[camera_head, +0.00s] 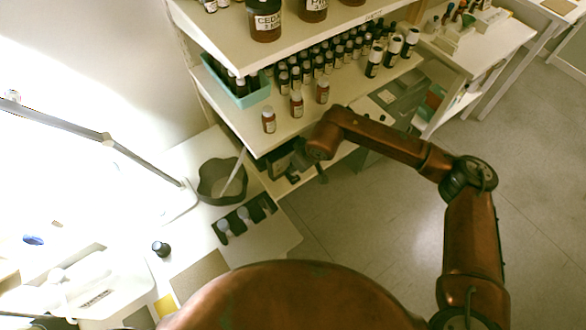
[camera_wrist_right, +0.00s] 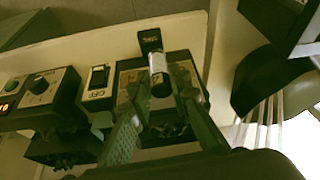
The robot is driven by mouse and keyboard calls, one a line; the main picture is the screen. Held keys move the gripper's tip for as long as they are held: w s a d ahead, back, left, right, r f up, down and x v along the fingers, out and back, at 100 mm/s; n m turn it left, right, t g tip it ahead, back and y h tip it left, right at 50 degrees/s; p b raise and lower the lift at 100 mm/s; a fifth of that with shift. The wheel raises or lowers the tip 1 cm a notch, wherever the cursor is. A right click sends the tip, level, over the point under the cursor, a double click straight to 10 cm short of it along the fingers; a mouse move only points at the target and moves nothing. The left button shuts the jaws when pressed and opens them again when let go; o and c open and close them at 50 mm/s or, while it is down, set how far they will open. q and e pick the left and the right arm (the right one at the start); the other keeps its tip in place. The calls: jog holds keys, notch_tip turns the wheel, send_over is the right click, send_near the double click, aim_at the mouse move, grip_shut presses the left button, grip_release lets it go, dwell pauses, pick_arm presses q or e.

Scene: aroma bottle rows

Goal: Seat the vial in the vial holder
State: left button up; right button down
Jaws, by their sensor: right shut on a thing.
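My right gripper (camera_head: 306,160) reaches down beside the lower shelf of the rack in the head view. Its fingers (camera_wrist_right: 165,130) show in the right wrist view and are shut on a small vial (camera_wrist_right: 161,86) with a dark cap and a pale label. The vial appears tilted, over a dark square part (camera_wrist_right: 130,78) of a bench device. I cannot tell whether the vial touches it. In the head view, a dark holder (camera_head: 236,222) with light-topped vials stands on the white bench; I cannot tell for sure that it is the vial holder. My left gripper is out of view.
A device with a knob and red display (camera_wrist_right: 40,95) sits left of the vial. A dark wavy bowl (camera_head: 209,188) holds a pale stick. The shelf (camera_head: 285,128) above carries several bottles and a teal tray (camera_head: 257,97). A black-capped bottle (camera_head: 161,249) stands on the bench.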

jog(key=w+f, duration=0.2)
jog(key=shift+w+a+f, duration=0.1)
jog(key=shift+a+f, duration=0.3)
notch_tip(320, 180, down, 3)
jog(key=shift+w+f+b, duration=0.1)
jog(key=shift+b, duration=0.25)
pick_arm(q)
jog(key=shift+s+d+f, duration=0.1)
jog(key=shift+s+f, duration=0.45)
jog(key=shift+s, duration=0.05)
pick_arm(e)
jog(key=shift+f, duration=0.1)
jog(key=c, duration=2.3)
grip_release()
jog(key=shift+f, duration=0.15)
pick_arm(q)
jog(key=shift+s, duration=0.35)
pick_arm(e)
jog(key=o, duration=0.5)
